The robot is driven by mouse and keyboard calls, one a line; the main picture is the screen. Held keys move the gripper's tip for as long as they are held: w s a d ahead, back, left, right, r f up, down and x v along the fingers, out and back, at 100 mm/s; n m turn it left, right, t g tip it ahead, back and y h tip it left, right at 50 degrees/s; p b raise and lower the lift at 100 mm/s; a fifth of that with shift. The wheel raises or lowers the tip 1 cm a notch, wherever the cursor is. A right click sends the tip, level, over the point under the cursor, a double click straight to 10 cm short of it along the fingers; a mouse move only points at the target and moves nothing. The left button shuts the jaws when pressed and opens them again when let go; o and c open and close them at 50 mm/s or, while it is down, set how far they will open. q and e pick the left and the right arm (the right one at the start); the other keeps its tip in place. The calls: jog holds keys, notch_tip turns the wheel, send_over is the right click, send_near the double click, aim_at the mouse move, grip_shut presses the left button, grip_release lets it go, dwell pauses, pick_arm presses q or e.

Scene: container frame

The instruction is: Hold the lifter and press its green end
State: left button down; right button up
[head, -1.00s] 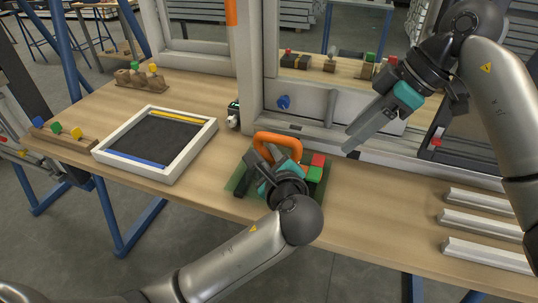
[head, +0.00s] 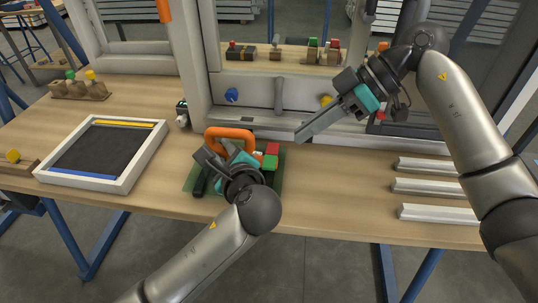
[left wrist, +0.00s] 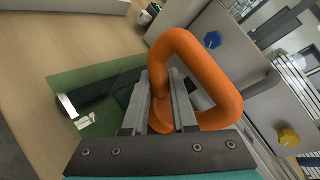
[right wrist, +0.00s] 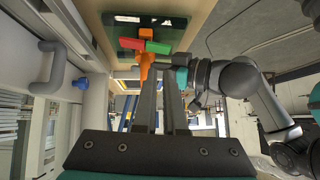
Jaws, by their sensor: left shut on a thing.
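The lifter is on the workbench, with an orange loop handle (head: 230,133), a dark body on a green translucent plate, a red block (head: 272,149) and a green end (head: 271,162) on its right. My left gripper (head: 224,154) is shut on the handle; the left wrist view shows the orange loop (left wrist: 215,75) between its fingers. My right gripper (head: 300,138) is in the air to the right of the lifter, apart from it. Its fingers look close together. The right wrist view shows the green end (right wrist: 158,47) beyond the fingertips.
A white-framed tray (head: 150,160) lies to the left. Wooden holders with coloured knobs (head: 80,90) stand further left. A frame wall (head: 260,90) rises behind the lifter. Several pale rails (head: 435,188) lie at the right. Bench between lifter and rails is clear.

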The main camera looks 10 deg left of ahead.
jog(key=d+y, duration=0.2)
jog(key=s+d+m+y, duration=0.1)
jog(key=d+y, duration=0.1)
jog(key=y, duration=0.1)
jog(key=shift+s+d, duration=0.1)
jog(key=shift+s, duration=0.05)
grip_shut()
jog(key=shift+d+r+m+t+y, duration=0.3)
jog(key=shift+d+y, duration=0.3)
send_over(271, 155)
jog(key=s+d, duration=0.2)
jog(key=s, duration=0.1)
notch_tip(271, 155, down, 2)
jog(key=f, duration=0.3)
jog(key=shift+s+d, duration=0.15)
jog(key=shift+s, duration=0.1)
jog(key=shift+s+f, duration=0.1)
jog(key=shift+f, duration=0.6)
